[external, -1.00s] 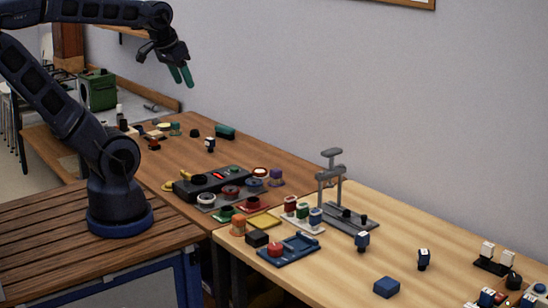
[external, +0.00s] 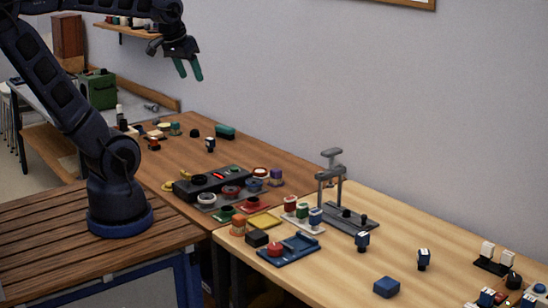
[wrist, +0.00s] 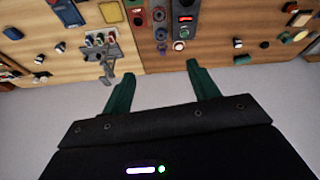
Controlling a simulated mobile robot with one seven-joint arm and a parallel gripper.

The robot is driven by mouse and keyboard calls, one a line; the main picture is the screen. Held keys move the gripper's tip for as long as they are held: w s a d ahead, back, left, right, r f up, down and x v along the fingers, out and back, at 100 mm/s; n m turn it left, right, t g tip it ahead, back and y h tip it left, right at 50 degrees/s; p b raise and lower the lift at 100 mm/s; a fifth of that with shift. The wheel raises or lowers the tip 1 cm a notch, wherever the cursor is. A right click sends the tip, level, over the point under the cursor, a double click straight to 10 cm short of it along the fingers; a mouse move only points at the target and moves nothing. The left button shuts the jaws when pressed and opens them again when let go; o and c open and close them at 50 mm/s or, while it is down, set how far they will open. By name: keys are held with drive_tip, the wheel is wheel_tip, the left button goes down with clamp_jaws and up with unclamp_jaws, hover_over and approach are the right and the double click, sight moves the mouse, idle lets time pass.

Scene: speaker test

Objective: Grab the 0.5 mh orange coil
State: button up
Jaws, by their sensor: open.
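A small orange cylinder (external: 238,226), which looks like the orange coil, stands upright at the left edge of the light wooden table, beside a black block. I cannot read any label on it, and I cannot pick it out surely in the wrist view. My gripper (external: 190,73) is open and empty, high above the brown table, behind and to the left of the orange cylinder and well apart from it. In the wrist view, the two green fingers (wrist: 160,72) are spread with nothing between them.
A black box with a red display (external: 214,179) and several ring-shaped parts sit on the brown table. A blue tray (external: 300,245), small coloured blocks and a grey press stand (external: 333,180) are near the orange cylinder. The wall (external: 400,120) runs behind both tables.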

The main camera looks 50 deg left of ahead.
drive_tip(key=w+a+f+n+g, duration=0.1)
drive_tip(key=w+a+n, duration=0.5)
drive_tip(key=w+a, duration=0.65)
drive_tip(key=n+g, duration=0.3)
drive_tip(key=n, duration=0.9)
hover_over(154, 138)
drive_tip(key=f, duration=3)
drive_tip(key=shift+s+d+f, duration=0.1)
drive_tip(key=shift+s+d, duration=0.25)
wheel_tip(154, 138, down, 4)
drive_tip(key=shift+f, duration=0.1)
drive_tip(key=shift+w+a+f, duration=0.1)
drive_tip(key=shift+a+f, duration=0.05)
drive_tip(key=shift+f, duration=1.35)
drive_tip(key=shift+w+a+f, duration=0.1)
drive_tip(key=shift+a+f, duration=0.05)
drive_tip(key=shift+f, duration=1.3)
drive_tip(key=c, duration=1.1)
